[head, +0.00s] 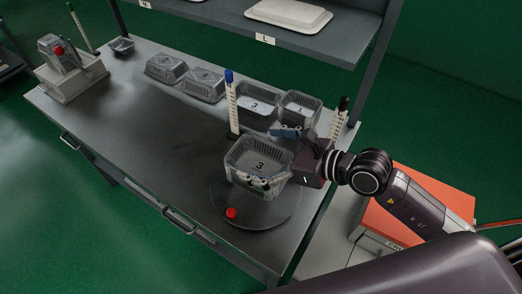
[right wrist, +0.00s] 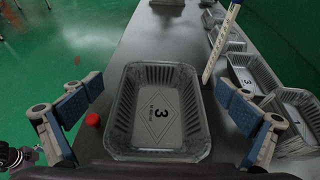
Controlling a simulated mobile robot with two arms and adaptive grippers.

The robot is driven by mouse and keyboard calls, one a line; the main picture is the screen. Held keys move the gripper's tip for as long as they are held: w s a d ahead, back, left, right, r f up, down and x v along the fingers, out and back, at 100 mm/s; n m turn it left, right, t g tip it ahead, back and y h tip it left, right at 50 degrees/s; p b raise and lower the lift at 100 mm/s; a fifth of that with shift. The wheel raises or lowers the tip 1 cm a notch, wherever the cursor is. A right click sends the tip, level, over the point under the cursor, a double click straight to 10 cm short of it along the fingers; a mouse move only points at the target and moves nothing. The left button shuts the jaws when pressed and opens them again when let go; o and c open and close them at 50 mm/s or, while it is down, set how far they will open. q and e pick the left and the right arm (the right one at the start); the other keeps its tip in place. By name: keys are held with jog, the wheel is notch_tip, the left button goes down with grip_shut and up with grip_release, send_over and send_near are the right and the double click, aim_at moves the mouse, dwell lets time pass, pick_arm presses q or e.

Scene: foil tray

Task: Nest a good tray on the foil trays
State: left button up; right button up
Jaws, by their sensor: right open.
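A clear-grey foil tray marked 3 (head: 258,160) stands upright at a round dark disc (head: 222,200) on the bench. Its open top and number also show in the right wrist view (right wrist: 158,112). My right gripper (head: 273,157) is open, with one finger on each side of this tray; I cannot tell whether they touch it. Behind it stand another upright tray marked 3 (head: 257,104) and one marked 1 (head: 300,107). Two trays marked 4, (head: 166,69) and (head: 204,84), appear to lie upside down farther left.
A blue-capped scale post (head: 232,108) and a black-capped post (head: 340,118) flank the back trays. A red knob (head: 232,213) sits on the disc. A stand (head: 72,80) holds a tray at far left. A shelf (head: 340,40) overhangs the back. The bench's left middle is clear.

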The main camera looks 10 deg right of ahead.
jog(key=v, duration=0.7)
jog(key=shift+s+d, duration=0.2)
jog(key=shift+s, duration=0.05)
jog(key=shift+v, duration=2.2)
jog(key=shift+r, duration=0.15)
